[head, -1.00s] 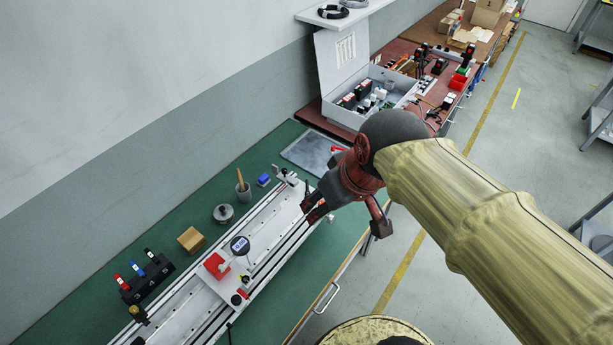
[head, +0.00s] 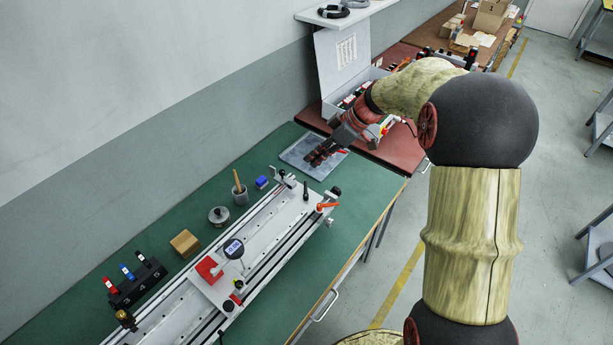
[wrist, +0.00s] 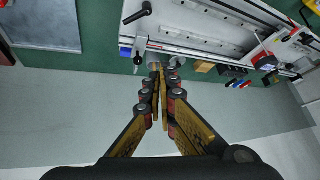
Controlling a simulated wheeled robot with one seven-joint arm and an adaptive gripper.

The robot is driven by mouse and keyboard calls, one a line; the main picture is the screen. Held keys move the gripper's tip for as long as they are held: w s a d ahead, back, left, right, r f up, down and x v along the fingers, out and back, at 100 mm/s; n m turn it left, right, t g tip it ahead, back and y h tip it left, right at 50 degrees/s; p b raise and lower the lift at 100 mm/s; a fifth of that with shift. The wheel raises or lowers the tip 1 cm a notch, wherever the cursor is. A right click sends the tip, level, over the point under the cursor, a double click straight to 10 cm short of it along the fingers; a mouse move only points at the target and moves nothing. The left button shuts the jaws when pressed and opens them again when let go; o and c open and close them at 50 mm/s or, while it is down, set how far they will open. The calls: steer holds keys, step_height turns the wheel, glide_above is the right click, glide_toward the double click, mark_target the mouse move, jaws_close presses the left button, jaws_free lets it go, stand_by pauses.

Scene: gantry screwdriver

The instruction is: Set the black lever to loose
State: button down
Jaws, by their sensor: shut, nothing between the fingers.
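The black lever (head: 305,190) stands about upright on the pale bed of the gantry rail, near its far right end. It also shows in the wrist view (wrist: 138,13), at the upper left, as a black handle on the bed. An orange lever (head: 326,207) sits close by at the bed's front edge. My gripper (head: 318,156) is shut and empty above the grey plate, beyond the rail end and apart from the black lever. In the wrist view its fingers (wrist: 165,68) come together below the rail's end. I cannot tell the lever's setting.
The grey plate (head: 300,150) lies on the green bench. An open grey box (head: 330,82) stands behind my gripper. A pot with a wooden handle (head: 240,195), a blue block (head: 261,182) and a cardboard box (head: 185,243) stand along the wall side of the rail.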

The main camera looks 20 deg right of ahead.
mark_target(306, 190)
steer(key=w+d+f+n+y, duration=0.1)
steer(key=w+d+f+n, duration=0.1)
steer(key=w+d+f, duration=0.2)
step_height(306, 190, down, 4)
steer(key=shift+w+d+r+t+b, duration=0.15)
steer(key=shift+w+d+t+b, duration=0.2)
steer(key=shift+w, duration=0.25)
steer(key=shift+a, duration=0.1)
steer(key=b+x, duration=0.2)
steer(key=x, duration=0.8)
steer(key=shift+r, duration=0.1)
